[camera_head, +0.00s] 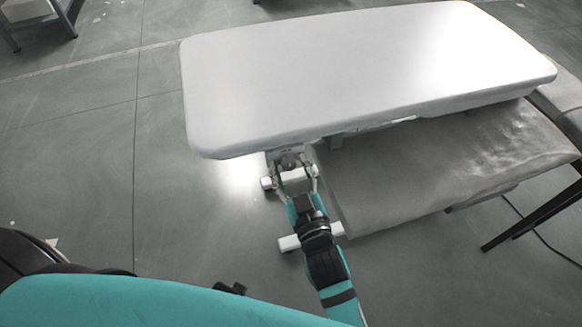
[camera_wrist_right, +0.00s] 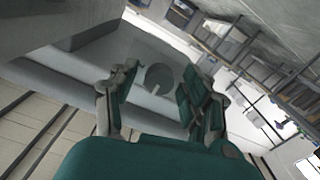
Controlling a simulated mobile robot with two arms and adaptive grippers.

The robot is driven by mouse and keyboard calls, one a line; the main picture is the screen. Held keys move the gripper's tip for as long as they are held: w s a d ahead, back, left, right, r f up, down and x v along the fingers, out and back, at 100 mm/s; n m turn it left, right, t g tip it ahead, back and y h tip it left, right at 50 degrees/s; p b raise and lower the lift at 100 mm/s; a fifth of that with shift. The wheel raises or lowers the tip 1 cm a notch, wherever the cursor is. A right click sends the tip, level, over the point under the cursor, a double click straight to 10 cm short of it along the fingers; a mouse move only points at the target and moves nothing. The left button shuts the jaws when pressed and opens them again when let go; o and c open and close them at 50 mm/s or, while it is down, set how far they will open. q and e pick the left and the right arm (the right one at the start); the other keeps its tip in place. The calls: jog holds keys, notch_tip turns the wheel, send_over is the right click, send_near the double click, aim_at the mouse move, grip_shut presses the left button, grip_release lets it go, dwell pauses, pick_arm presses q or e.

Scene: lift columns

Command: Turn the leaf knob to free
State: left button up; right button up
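A round grey knob (camera_wrist_right: 160,73) with a small pale tab sits on a grey housing under the table, seen in the right wrist view. I cannot tell the position it is turned to. The white tabletop (camera_head: 340,70) hides the knob in the head view. My right gripper (camera_head: 290,160) reaches the near left edge of the tabletop, its tips partly hidden below it. In the right wrist view my right gripper (camera_wrist_right: 160,80) is open, with a finger on either side of the knob and visible space between them. My left gripper is not in view.
A grey padded bench or leaf (camera_head: 440,165) lies below the tabletop on the right. Black legs (camera_head: 530,218) stand at far right.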

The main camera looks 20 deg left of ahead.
jog(key=v, duration=1.2)
dwell(0.5)
